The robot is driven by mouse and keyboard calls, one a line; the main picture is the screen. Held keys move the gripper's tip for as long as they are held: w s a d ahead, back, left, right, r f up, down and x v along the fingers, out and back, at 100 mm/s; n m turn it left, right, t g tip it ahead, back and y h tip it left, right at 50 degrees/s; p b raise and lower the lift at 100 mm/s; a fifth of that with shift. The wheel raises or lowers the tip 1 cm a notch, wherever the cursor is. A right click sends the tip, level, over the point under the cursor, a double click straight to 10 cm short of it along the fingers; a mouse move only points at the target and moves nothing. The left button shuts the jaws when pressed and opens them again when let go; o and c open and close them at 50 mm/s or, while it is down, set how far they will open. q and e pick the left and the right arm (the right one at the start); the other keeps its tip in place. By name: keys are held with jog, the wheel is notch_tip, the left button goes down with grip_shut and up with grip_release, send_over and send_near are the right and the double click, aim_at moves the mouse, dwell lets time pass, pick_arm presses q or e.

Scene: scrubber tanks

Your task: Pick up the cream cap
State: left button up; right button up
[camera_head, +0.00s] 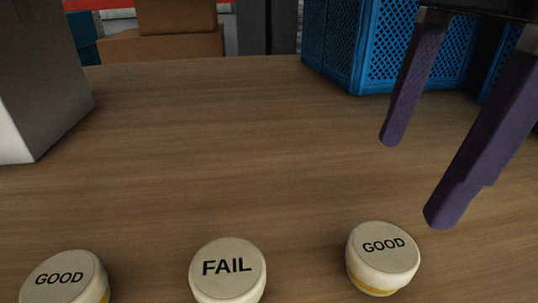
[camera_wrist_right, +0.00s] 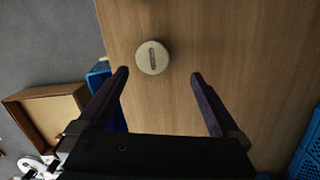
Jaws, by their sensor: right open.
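Three round cream caps stand on the wooden table in the head view. The left cap (camera_head: 64,281) and the right cap (camera_head: 383,257) read GOOD; the middle cap (camera_head: 228,269) reads FAIL. A yellow band shows low on their sides. My right gripper (camera_head: 414,180) is open and empty, its two purple fingers spread above the table, behind and to the right of the right cap. In the right wrist view one cap (camera_wrist_right: 152,57) lies just ahead of the open fingertips (camera_wrist_right: 160,75), roughly between their lines; its lettering is too small to read. My left gripper is not in view.
A blue mesh crate (camera_head: 385,45) stands at the back right, behind my right gripper. A grey-white box-like block (camera_head: 40,85) stands at the left. Cardboard boxes (camera_head: 165,45) are beyond the far edge. The middle of the table (camera_head: 210,150) is clear.

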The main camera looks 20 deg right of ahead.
aim_at(384, 245)
jog(key=f, duration=0.1)
jog(key=f+b, duration=0.1)
jog(key=f, duration=0.1)
jog(key=f+b, duration=0.1)
jog(key=shift+s+a+f, duration=0.2)
jog(key=shift+s+a, duration=0.05)
jog(key=shift+s, duration=0.1)
jog(key=f+b, duration=0.2)
jog(key=f, duration=0.1)
jog(key=f+b, duration=0.1)
jog(key=f, duration=0.1)
jog(key=shift+s+a+f, duration=0.1)
jog(key=shift+a+f, duration=0.05)
jog(key=shift+a, duration=0.2)
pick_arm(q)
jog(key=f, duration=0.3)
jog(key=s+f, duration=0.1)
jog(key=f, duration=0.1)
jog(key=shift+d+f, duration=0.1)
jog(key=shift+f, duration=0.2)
pick_arm(e)
jog(key=c, duration=1.3)
